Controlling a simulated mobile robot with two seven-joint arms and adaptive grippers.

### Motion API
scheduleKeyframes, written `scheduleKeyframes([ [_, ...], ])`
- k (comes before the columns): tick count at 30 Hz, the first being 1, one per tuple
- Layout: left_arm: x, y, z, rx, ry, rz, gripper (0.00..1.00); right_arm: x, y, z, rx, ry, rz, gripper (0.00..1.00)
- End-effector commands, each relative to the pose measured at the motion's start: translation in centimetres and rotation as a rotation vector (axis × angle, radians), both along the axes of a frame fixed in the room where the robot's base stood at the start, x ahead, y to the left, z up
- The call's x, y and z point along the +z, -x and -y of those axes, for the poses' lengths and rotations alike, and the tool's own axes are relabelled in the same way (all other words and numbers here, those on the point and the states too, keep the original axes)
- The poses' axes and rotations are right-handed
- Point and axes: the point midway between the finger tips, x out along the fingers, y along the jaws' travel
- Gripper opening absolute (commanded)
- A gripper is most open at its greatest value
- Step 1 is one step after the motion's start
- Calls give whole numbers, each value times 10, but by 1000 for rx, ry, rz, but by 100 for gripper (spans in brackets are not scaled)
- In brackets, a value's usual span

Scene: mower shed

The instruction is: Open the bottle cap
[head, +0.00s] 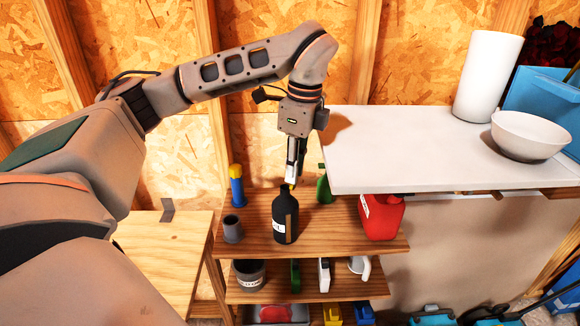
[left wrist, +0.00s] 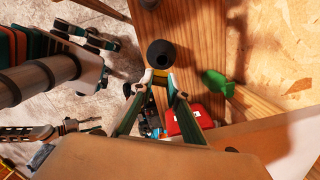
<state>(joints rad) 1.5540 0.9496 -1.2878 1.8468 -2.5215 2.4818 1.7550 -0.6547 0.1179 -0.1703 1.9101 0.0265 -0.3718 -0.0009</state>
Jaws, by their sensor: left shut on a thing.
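A black bottle (head: 279,222) with a pale label stands upright on the top wooden shelf. Its dark round top with an open mouth shows in the left wrist view (left wrist: 152,51). My left gripper (head: 292,183) points down just above the bottle's neck. In the left wrist view its fingertips (left wrist: 158,78) are closed on a small yellowish piece, which looks like the bottle cap (left wrist: 160,77). The cap is mostly hidden by the fingers, and I cannot tell how far it is from the neck.
A grey cup (head: 233,230) and a blue bottle with a yellow top (head: 237,188) stand left of the black bottle. A green bottle (head: 324,188) is behind right, a red canister (head: 381,216) farther right. A white counter (head: 420,150) overhangs the shelf's right side.

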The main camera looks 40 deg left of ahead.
Motion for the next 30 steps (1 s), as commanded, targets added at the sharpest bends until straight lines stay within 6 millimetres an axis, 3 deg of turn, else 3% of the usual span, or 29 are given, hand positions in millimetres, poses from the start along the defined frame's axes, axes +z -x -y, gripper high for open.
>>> scheduleKeyframes([
  [9,-2,-1,6,0,-102,-30,0,0,0,-3,0,-5,0,40],
  [24,-4,-1,6,1,-115,-37,0,0,0,0,8,4,0,40],
  [25,-4,-1,6,1,-115,-37,23,0,0,0,8,4,0,40],
  [26,-4,-1,6,1,-115,-37,31,0,0,1,9,5,0,40],
  [30,-3,-1,7,1,-115,-36,33,0,0,1,8,5,1,40],
])
